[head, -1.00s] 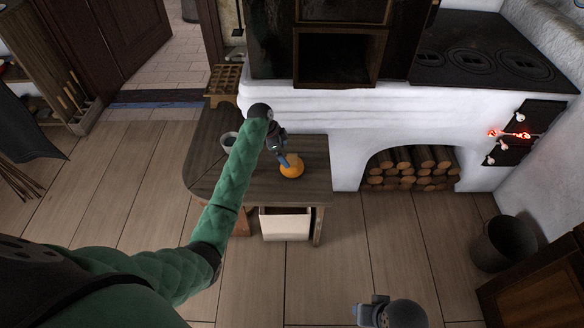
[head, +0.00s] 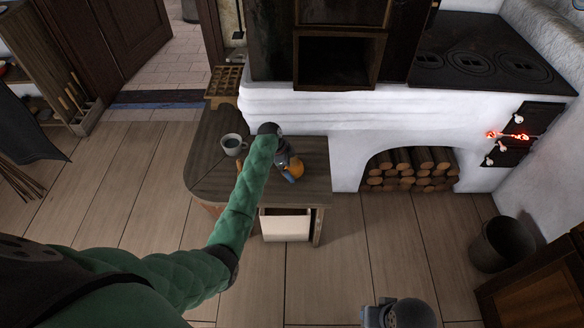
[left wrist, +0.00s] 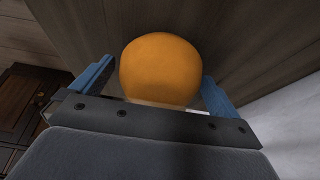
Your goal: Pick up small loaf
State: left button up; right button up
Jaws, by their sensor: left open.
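The small loaf (head: 296,168) is a round orange-brown lump on the wooden table (head: 222,178), partly hidden by my left gripper (head: 290,173) in the head view. In the left wrist view the loaf (left wrist: 161,68) fills the middle, between the two blue fingers of my left gripper (left wrist: 155,85). The fingers stand apart, one on each side of the loaf, with a visible gap at the right finger. Whether the left finger touches it I cannot tell. My right gripper (head: 376,314) shows only in part at the bottom edge, and its jaws are unclear.
A grey mug (head: 232,144) stands on the table left of my left arm. A pale open drawer (head: 285,225) sits under the table's front. The white stove (head: 300,105) rises behind, with stacked firewood (head: 405,168) below. A dark bucket (head: 503,243) stands at right.

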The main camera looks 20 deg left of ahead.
pick_arm(q)
jog(key=c, duration=1)
jog(key=shift+o, duration=0.2)
